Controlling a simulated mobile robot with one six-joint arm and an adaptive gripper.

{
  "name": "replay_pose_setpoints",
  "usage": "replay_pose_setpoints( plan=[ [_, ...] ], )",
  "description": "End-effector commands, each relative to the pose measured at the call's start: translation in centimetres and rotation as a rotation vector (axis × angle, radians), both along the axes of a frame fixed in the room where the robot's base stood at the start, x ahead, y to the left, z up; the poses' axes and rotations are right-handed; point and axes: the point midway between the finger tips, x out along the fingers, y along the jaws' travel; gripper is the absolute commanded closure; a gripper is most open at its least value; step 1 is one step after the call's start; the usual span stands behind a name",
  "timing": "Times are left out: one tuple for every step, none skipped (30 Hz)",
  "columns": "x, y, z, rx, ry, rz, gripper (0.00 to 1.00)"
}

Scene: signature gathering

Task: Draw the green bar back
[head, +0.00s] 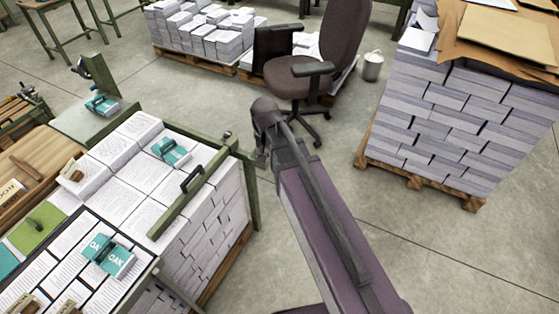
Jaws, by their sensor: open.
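The green bar (178,207) lies along the right edge of the white paper stacks in the head view. It runs diagonally from the front of the stacks toward a green post (250,195) at the back right. A black handle (192,179) stands up from the middle of the bar. My arm reaches up from the bottom right, to the right of the bar and apart from it in the picture. I cannot make out my gripper's fingers, and nothing of mine appears to touch the bar or handle.
Teal card packs (170,152) lie on the paper stacks, and more teal packs (108,256) lie on the printed sheets in front. An office chair (310,75) and a bin (373,66) stand behind. A loaded pallet (420,178) stands right.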

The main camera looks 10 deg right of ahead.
Motion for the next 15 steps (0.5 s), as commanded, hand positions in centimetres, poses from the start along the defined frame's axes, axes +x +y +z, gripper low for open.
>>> replay_pose_setpoints(
  plan=[
    [-0.6,-0.7,-0.1,0.000,0.000,0.008,0.43],
    [-0.7,-1.1,-0.1,0.000,0.000,0.015,0.43],
    [-1.0,-1.5,-0.1,0.000,0.000,0.024,0.43],
    [-1.2,-1.7,-0.2,0.000,0.000,0.030,0.43],
    [-1.3,-2.0,-0.2,0.000,0.000,0.037,0.43],
    [-1.5,-2.3,-0.2,0.000,0.000,0.044,0.43],
    [-1.6,-2.6,-0.2,0.000,0.000,0.048,0.43],
    [-1.8,-2.8,-0.2,0.000,0.000,0.053,0.43],
    [-1.9,-3.0,-0.3,0.000,0.000,0.059,0.43],
    [-2.0,-3.2,-0.3,0.000,0.000,0.062,0.43],
    [-2.0,-3.3,-0.3,0.000,0.000,0.065,0.43],
    [-2.1,-3.4,-0.3,0.000,0.000,0.069,0.43],
    [-2.2,-3.5,-0.3,0.000,0.000,0.071,0.43],
    [-2.2,-3.5,-0.3,0.000,0.000,0.073,0.43],
    [-2.2,-3.6,-0.3,0.000,0.000,0.075,0.43]
  ],
)
